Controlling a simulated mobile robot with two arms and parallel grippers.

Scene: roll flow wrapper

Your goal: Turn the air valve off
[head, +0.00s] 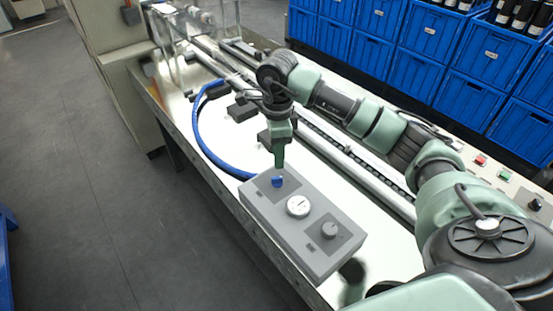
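A grey control box (314,245) sits on the near side of the machine's shiny bed. On its top are a small blue knob (277,182), a round white gauge (298,206) and a grey knob (329,230). A blue hose (204,136) curves up to the box's far end. The blue knob looks like the air valve. My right gripper (279,166) points down just above the blue knob; whether it touches the knob I cannot tell. Its fingers look narrow and seen edge-on, so their gap is hidden. My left gripper is not in view.
A long conveyor rail (340,156) runs along the bed behind the box. Dark blocks (241,110) stand on the bed beyond the gripper. Stacked blue crates (375,55) line the back. A panel with red and green buttons (480,160) is at right.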

